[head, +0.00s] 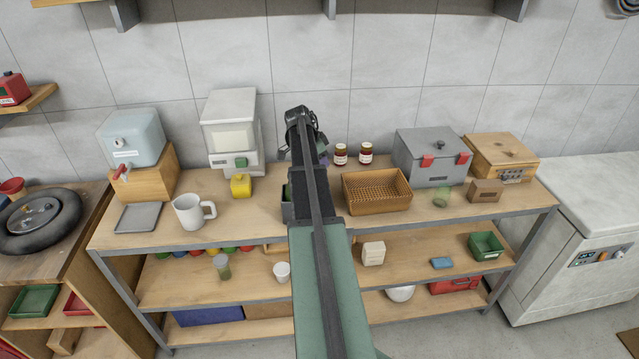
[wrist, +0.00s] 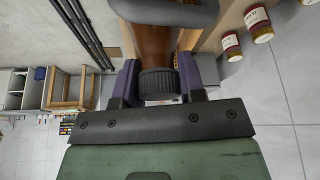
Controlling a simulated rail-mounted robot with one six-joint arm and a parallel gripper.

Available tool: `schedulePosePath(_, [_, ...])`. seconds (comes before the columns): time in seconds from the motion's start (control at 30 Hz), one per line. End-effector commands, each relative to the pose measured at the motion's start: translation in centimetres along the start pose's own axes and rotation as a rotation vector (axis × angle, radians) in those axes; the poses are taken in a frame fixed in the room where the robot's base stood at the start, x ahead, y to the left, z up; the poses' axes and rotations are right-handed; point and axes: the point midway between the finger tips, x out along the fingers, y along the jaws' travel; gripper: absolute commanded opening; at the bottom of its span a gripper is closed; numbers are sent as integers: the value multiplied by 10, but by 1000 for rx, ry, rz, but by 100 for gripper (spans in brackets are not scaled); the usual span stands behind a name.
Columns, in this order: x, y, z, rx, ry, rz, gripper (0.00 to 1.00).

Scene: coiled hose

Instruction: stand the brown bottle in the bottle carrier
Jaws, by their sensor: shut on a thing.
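In the wrist view, my gripper (wrist: 158,85) is shut on the dark-capped end of the brown bottle (wrist: 152,42), one purple finger on each side. The bottle runs away from the fingers, and its far end is out of sight. A grey curved bar (wrist: 165,14) crosses in front of it; it may be the carrier's handle. In the head view, my arm hides the bottle and most of my gripper; a purple finger (head: 323,160) shows. A grey container (head: 287,205), possibly the bottle carrier, shows partly behind my arm on the worktop. I cannot tell whether the bottle is inside it.
Right of my arm, a woven basket (head: 376,190) and two small jars (head: 341,154) stand close by, with a grey toolbox (head: 430,157) beyond. A yellow item (head: 241,185), a white mug (head: 192,211) and a white dispenser (head: 232,130) stand left. The worktop's front edge is mostly bare.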

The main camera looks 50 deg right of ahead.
Motion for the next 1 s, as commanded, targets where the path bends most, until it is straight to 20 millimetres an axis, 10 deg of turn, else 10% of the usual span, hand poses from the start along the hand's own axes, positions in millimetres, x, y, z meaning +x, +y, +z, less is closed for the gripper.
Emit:
schedulePosePath(0.2, [38, 0, 16, 0, 0, 0, 0])
schedulePosePath(0.93, [45, 0, 19, 0, 0, 1, 0])
schedulePosePath(0.97, [45, 0, 19, 0, 0, 1, 38])
schedulePosePath(1.0, [45, 0, 19, 0, 0, 1, 44])
